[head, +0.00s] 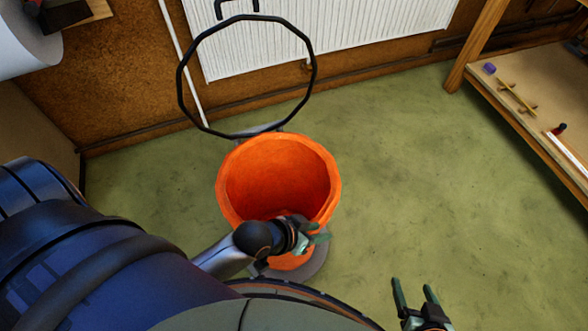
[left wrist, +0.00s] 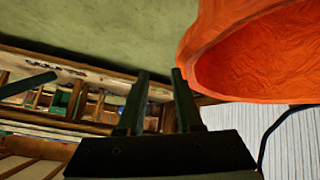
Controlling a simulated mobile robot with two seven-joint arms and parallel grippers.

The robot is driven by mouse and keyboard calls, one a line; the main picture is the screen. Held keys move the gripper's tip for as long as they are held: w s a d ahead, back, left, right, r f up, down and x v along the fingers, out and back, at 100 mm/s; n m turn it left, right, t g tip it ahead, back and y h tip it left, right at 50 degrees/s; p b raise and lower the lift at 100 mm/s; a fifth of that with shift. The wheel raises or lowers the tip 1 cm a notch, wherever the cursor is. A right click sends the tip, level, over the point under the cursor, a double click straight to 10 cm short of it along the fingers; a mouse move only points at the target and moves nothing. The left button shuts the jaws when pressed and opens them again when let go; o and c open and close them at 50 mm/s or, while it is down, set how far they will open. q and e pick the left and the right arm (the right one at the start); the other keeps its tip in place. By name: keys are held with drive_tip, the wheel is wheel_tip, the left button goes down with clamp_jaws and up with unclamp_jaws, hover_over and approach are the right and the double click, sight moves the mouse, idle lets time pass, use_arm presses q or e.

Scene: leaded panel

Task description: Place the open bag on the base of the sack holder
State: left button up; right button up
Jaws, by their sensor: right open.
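The open orange bag (head: 235,215) stands upright, mouth up, in the middle of the head view. The sack holder's black ring (head: 315,75) rises behind it. Part of the holder's grey round base (head: 318,262) shows under the bag's lower right; whether the bag rests on it or hangs just above cannot be told. My left gripper (head: 318,236) is in front of the bag's near side. In the left wrist view its fingers (left wrist: 160,75) are apart with nothing between them, and the bag (left wrist: 240,60) is close beside the right finger. My right gripper (head: 416,288) is open and empty, right of the bag.
A white radiator (head: 340,35) is on the brown wall behind the ring. A wooden workbench (head: 520,110) with small tools stands at the right. The green floor (head: 430,180) between bag and bench is clear. My left arm covers the lower left.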

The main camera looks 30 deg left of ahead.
use_arm(q)
drive_tip(key=shift+t+y, duration=0.7)
drive_tip(key=shift+t, duration=0.2)
drive_tip(key=a, duration=0.1)
drive_tip(key=s+a, duration=0.1)
drive_tip(key=a, duration=0.1)
drive_tip(key=s+a, duration=0.1)
drive_tip(key=a, duration=0.1)
drive_tip(key=shift+s+r, duration=0.25)
drive_tip(key=shift+r, duration=0.1)
drive_tip(key=shift+d, duration=0.15)
